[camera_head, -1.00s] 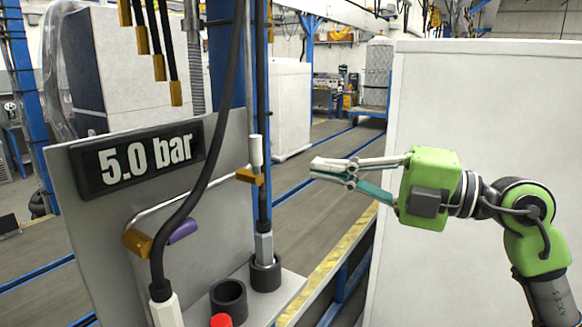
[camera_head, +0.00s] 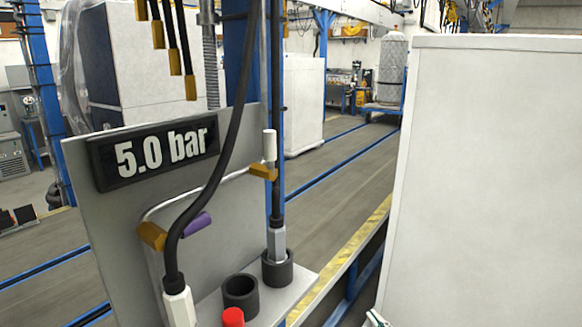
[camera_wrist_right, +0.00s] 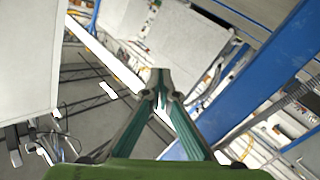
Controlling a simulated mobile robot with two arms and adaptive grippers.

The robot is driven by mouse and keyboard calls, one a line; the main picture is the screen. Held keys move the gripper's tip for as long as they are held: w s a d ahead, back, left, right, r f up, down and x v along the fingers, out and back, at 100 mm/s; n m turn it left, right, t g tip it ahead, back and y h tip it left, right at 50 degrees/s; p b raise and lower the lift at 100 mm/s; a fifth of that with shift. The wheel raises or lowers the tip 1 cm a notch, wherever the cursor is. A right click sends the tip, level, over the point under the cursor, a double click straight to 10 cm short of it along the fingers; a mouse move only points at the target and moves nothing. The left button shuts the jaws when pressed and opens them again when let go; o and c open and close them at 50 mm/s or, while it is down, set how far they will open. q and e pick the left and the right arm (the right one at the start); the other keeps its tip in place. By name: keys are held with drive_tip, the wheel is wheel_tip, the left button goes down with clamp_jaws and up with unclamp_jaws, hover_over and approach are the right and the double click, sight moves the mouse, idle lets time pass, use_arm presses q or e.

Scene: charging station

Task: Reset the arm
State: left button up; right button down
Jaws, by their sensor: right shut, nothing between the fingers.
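My right gripper (camera_wrist_right: 161,92) is shut with nothing between its fingers, as the right wrist view shows. In the head view only a small bit of it (camera_head: 376,319) shows at the bottom edge, in front of the white box. The rest of the right arm is out of the head view. My left arm and gripper are not in view. The charging station's grey panel (camera_head: 105,215) stands to the left, apart from my right gripper. Its black display (camera_head: 155,152) reads 5.0 bar.
A large white box (camera_head: 490,170) fills the right side. Two black cup holders, the front one empty (camera_head: 240,294) and the back one (camera_head: 277,270) holding a hose end, sit on the station's ledge beside a red button (camera_head: 233,318). A black hose (camera_head: 222,170) hangs across the panel.

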drive_tip(key=s+d+f+m+g+h, duration=0.1)
drive_tip(key=s+f+m+g+h, duration=0.1)
drive_tip(key=s+f, duration=0.75)
drive_tip(key=s+d+f+m+g+h, duration=0.1)
drive_tip(key=s+f+g, duration=0.35)
drive_tip(key=f, duration=0.75)
drive_tip(key=s+d+f+m+g+h, duration=0.1)
drive_tip(key=s+f+m+h, duration=0.1)
drive_tip(key=s+f, duration=0.8)
drive_tip(key=s+f+g, duration=0.2)
drive_tip(key=s+f, duration=0.3)
drive_tip(key=s, duration=0.7)
drive_tip(key=s+a+f+g, duration=0.1)
drive_tip(key=s+f+g, duration=0.2)
drive_tip(key=s, duration=0.9)
drive_tip(key=s+a+f+m+g, duration=0.1)
drive_tip(key=s+f+g, duration=0.2)
drive_tip(key=s+f, duration=0.5)
drive_tip(key=s, duration=0.4)
drive_tip(key=shift+a, duration=0.15)
